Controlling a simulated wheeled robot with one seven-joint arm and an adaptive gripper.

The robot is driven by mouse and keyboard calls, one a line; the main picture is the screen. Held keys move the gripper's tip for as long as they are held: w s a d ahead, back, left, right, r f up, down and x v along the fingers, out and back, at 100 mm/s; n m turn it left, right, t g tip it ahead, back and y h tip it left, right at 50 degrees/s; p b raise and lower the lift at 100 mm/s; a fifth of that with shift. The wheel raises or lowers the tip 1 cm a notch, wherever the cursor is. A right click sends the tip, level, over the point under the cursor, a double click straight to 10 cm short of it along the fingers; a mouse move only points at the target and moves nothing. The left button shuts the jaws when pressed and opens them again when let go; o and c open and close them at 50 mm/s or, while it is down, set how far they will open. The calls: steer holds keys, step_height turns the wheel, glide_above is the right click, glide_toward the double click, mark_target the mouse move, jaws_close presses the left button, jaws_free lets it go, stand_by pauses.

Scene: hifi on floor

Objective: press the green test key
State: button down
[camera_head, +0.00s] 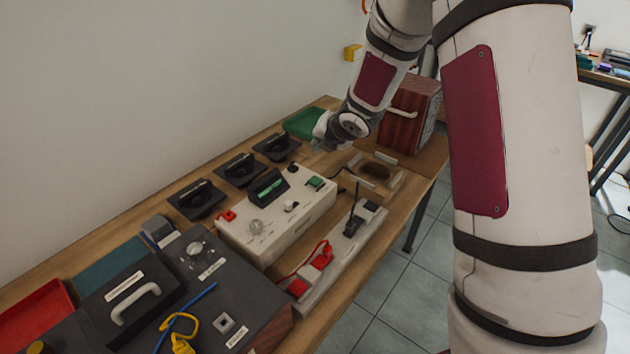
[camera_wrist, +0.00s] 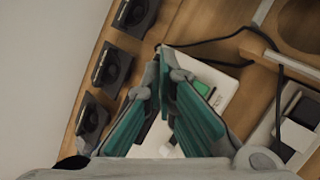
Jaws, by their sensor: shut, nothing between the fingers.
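The green test key (camera_head: 314,183) is a small green square on top of the white box (camera_head: 300,214), near its far right corner. It also shows in the wrist view (camera_wrist: 203,88), just right of the teal fingers. My gripper (camera_head: 322,143) hangs above and beyond the box's far end in the head view. In the wrist view its fingers (camera_wrist: 167,62) are together and empty, with the tips over the box's edge beside the key. The gap in height to the key is hard to judge. The fingers hide part of the box's top.
Several black holders (camera_head: 238,169) line the wall side. A green bin (camera_head: 302,123) and a reddish wooden cabinet (camera_head: 408,113) stand beyond. A power strip (camera_head: 345,245) lies on the right. A dark panel with a handle (camera_head: 135,303) is in front. Black cables run near the box.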

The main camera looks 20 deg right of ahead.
steer(key=b, duration=0.5)
glide_above(318, 180)
steer(key=f, duration=0.6)
steer(key=shift+w+f, duration=0.2)
steer(key=shift+f, duration=0.1)
steer(key=shift+s+f+b, duration=0.1)
steer(key=shift+f+b, duration=0.75)
steer(key=shift+b, duration=0.2)
steer(key=shift+f, duration=0.15)
steer(key=shift+f+b, duration=0.3)
steer(key=shift+b, duration=0.3)
steer(key=shift+f+b, duration=0.55)
steer(key=shift+b, duration=0.1)
stand_by(0.5)
steer(key=shift+r, duration=0.1)
stand_by(0.3)
steer(key=shift+r+p, duration=0.75)
steer(key=shift+r, duration=0.15)
steer(key=shift+r+p, duration=2.1)
steer(key=shift+r, duration=0.4)
